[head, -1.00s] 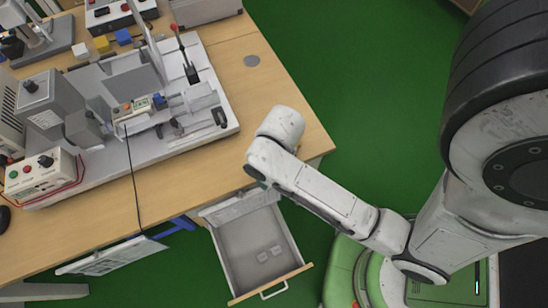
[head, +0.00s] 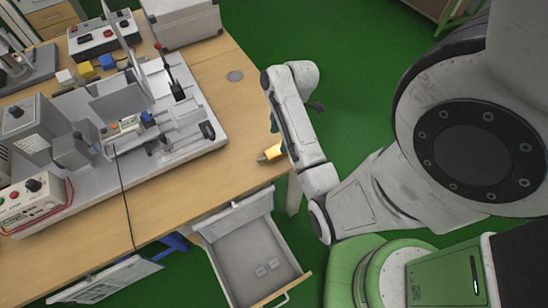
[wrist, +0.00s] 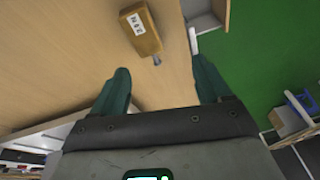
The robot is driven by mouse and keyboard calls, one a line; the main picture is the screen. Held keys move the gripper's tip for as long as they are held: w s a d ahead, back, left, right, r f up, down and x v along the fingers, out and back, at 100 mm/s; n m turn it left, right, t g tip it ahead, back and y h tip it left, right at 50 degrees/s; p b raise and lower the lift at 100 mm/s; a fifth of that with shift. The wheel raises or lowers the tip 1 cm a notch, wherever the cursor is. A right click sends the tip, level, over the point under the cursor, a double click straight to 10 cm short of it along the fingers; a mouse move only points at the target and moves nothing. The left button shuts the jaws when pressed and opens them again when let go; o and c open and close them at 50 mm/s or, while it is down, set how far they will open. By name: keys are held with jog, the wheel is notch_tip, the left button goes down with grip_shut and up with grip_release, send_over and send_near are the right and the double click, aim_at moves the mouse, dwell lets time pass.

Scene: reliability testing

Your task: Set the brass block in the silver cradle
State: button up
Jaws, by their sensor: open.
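The brass block (wrist: 142,36), with a white label and a small metal stub on its end, lies on the wooden table. In the head view the block (head: 271,152) is near the table's right edge, partly behind my arm. My gripper (wrist: 160,70) is open and empty, its two teal fingers apart, with the block just beyond the fingertips and a little left of their middle. In the head view the fingers are mostly hidden by my arm. Silver-grey fixtures (head: 186,118) stand on the machine's base plate; I cannot tell which part is the silver cradle.
An open drawer (head: 242,262) juts out below the table's front edge. The testing machine's base plate (head: 205,146) fills the table's left. White, yellow and blue cubes (head: 86,70) lie behind it. Bare tabletop (head: 215,180) lies between machine and block.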

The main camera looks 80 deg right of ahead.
jog(key=s+d+n+t, duration=0.1)
jog(key=s+d+n, duration=0.1)
jog(key=d, duration=0.2)
jog(key=b, duration=0.6)
send_over(276, 151)
jog(key=s+d, duration=0.2)
notch_tip(276, 151, down, 5)
jog(key=shift+s+r, duration=0.15)
jog(key=shift+y, duration=0.3)
jog(key=shift+w+p+x, duration=0.1)
jog(key=shift+p+x, duration=0.1)
jog(key=shift+x, duration=1.1)
jog(key=shift+w+p+x, duration=0.15)
jog(key=shift+p+x, duration=0.05)
jog(key=shift+x, duration=1.1)
jog(key=shift+a+r, duration=0.1)
jog(key=shift+r, duration=0.05)
grip_shut()
